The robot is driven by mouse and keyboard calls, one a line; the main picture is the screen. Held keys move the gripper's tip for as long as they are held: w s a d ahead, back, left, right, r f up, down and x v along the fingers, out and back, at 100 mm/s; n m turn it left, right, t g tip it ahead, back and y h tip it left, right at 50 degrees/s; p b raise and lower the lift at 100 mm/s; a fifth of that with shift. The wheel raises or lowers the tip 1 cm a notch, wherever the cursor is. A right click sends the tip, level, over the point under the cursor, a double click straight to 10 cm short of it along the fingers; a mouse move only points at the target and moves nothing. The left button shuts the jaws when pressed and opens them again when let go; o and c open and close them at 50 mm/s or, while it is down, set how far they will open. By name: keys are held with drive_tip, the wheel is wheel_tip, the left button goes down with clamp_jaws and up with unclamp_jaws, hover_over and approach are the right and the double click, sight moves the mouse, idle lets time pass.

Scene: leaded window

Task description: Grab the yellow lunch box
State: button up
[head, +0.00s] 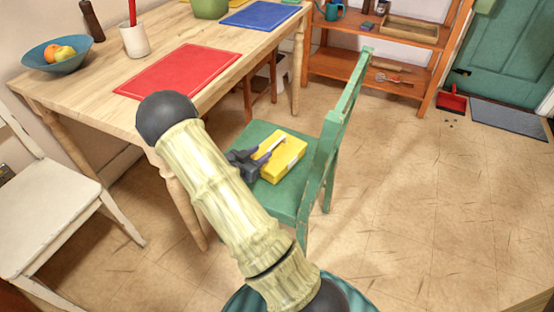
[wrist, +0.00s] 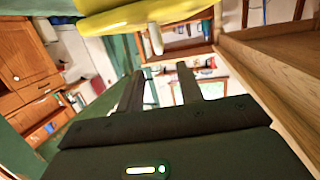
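The yellow lunch box (head: 285,162) lies on the seat of the green chair (head: 255,137). A pale grey handle (head: 268,148) shows on its side facing my gripper. My gripper (head: 254,158) is dark grey and sits low over the seat, just left of the box. In the wrist view its two fingers (wrist: 160,85) are spread with an empty gap between them. The lunch box (wrist: 140,15) crosses the top of that view, and its handle (wrist: 155,38) lines up with the gap, beyond the fingertips. I cannot tell whether anything touches.
The wooden table (head: 85,85) stands left of the chair, with a red mat (head: 178,70), a blue mat and a bowl of fruit. The chair's slatted back (head: 335,125) rises right of the box. A white chair (head: 45,215) is far left.

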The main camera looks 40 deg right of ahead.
sight(274, 144)
drive_tip(key=b+x, duration=0.1)
drive_tip(key=x, duration=0.3)
drive_tip(key=shift+d+f, duration=0.2)
drive_tip(key=shift+w+d, duration=0.2)
drive_tip(key=shift+d, duration=0.1)
drive_tip(key=b+x, duration=0.1)
drive_tip(key=x, duration=0.1)
drive_tip(key=b+x, duration=0.1)
drive_tip(key=x, duration=0.1)
drive_tip(key=shift+f+b, duration=0.3)
drive_tip(key=shift+b, duration=0.05)
drive_tip(key=shift+w+d, duration=0.15)
drive_tip(key=shift+d, duration=0.3)
drive_tip(key=shift+c, duration=0.3)
clamp_jaws()
drive_tip(key=shift+r, duration=0.1)
